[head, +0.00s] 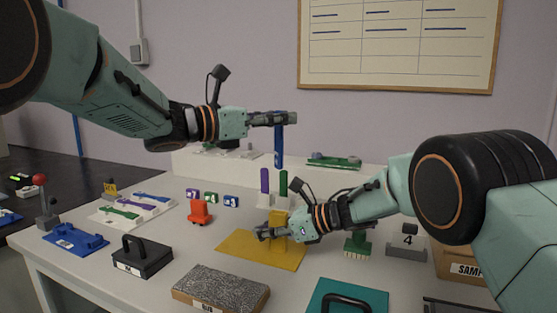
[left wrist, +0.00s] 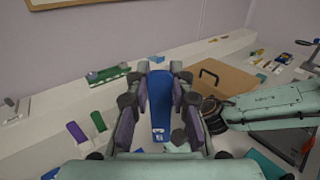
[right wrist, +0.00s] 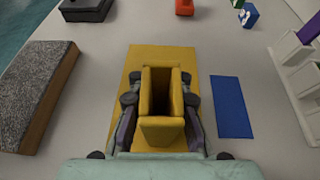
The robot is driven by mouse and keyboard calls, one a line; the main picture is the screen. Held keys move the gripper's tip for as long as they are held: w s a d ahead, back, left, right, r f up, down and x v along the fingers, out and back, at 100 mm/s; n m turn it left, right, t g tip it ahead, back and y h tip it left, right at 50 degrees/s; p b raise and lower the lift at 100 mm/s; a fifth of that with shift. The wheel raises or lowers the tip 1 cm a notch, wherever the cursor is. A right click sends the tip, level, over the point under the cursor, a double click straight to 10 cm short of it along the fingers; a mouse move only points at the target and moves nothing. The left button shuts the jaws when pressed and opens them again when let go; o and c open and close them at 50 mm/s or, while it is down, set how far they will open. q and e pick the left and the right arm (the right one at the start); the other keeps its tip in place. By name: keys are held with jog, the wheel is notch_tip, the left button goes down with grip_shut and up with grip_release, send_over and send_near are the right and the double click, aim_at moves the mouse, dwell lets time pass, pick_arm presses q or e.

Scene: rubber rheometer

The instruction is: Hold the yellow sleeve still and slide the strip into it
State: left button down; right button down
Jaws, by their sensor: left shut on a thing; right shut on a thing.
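My left gripper (head: 286,118) is shut on the top of a blue strip (head: 279,148), which hangs upright below the fingers. In the left wrist view the strip (left wrist: 160,100) shows between the fingers, with a white mark near one end. The yellow sleeve (head: 279,217) stands upright on a flat yellow base (head: 250,250). My right gripper (head: 264,233) is shut on the sleeve low down. In the right wrist view the sleeve's open top (right wrist: 162,80) shows between the fingers and looks empty. The strip is above the sleeve, apart from it.
A purple strip (head: 264,181) and a green strip (head: 283,183) stand upright behind the sleeve. A blue rectangle (right wrist: 232,107) lies beside the yellow base. A rough grey block (head: 220,289), a black handled block (head: 142,256) and a red item (head: 200,212) stand nearby.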

aim_at(277, 167)
pick_arm(q)
notch_tip(277, 167, down, 10)
jog(key=shift+r, duration=0.15)
dwell(0.7)
jog(key=c, duration=1.2)
grip_release()
jog(key=shift+f, duration=0.2)
jog(key=v, duration=0.8)
jog(key=r+v, duration=0.1)
jog(key=v, duration=0.3)
jog(key=shift+w+a, duration=0.15)
jog(key=shift+w, duration=0.05)
